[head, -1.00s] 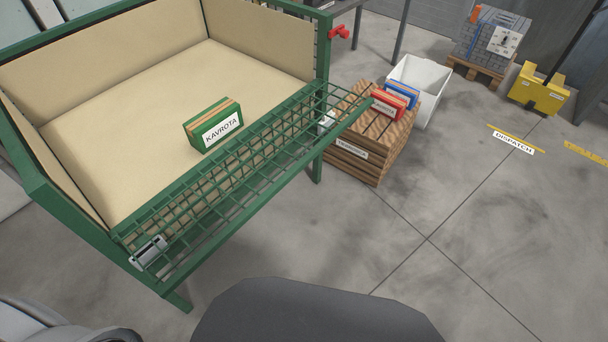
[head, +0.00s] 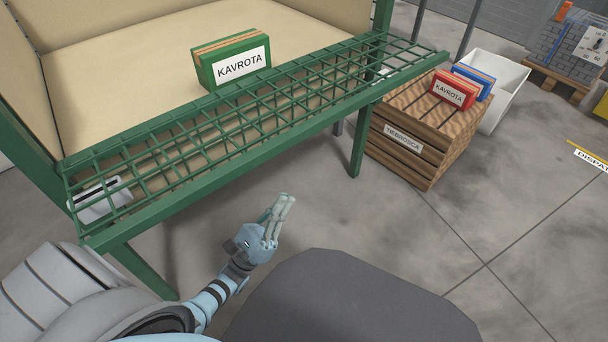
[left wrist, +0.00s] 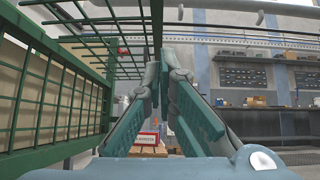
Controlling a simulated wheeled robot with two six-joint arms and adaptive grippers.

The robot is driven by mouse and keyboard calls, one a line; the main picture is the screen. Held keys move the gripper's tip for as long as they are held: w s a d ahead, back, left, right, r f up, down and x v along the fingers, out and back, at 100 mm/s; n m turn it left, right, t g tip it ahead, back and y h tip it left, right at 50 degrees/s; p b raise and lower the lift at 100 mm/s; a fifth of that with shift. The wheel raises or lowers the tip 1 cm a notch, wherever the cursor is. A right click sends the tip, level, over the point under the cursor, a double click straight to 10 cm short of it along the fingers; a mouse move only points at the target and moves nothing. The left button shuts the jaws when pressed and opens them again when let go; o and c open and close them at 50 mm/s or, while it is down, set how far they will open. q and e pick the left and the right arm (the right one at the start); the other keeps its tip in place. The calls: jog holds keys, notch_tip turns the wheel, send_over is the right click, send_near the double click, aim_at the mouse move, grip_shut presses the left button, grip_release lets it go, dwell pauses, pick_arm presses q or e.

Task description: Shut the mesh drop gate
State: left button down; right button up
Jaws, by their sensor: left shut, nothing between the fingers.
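The mesh drop gate (head: 240,110) is a green wire grid on the front of the green-framed bin. It lies folded outward and roughly level, sticking out toward me past the bin's front. A grey fitting (head: 100,200) shows through the mesh at its left end. My left gripper (head: 284,198) is below and in front of the gate, apart from it, fingers pointing up. In the left wrist view its fingers (left wrist: 158,60) are together and empty, with the gate's mesh (left wrist: 105,25) above and to the left. My right gripper is not in view.
A green KAVROTA box (head: 232,58) stands in the bin. Right of the bin, a wooden crate (head: 400,150) carries a red box (head: 453,90) and a blue box (head: 474,80). A white container (head: 505,85) stands behind. The floor in front is clear.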

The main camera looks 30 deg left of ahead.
pick_arm(q)
jog(key=shift+s+a+r+p+x, duration=0.15)
jog(key=shift+s+r+p+x, duration=0.35)
jog(key=shift+x, duration=1.6)
jog(key=shift+s+a+r+p+x, duration=0.2)
jog(key=shift+p+x, duration=0.6)
jog(key=shift+x, duration=1.3)
jog(key=shift+s+a+r+p+x, duration=0.1)
jog(key=shift+s+r+p+x, duration=0.4)
jog(key=shift+x, duration=1.6)
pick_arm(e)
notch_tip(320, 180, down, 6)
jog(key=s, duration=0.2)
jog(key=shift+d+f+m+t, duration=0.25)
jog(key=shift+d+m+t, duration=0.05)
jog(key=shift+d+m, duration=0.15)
pick_arm(q)
jog(key=shift+w+d, duration=0.1)
jog(key=shift+w, duration=0.1)
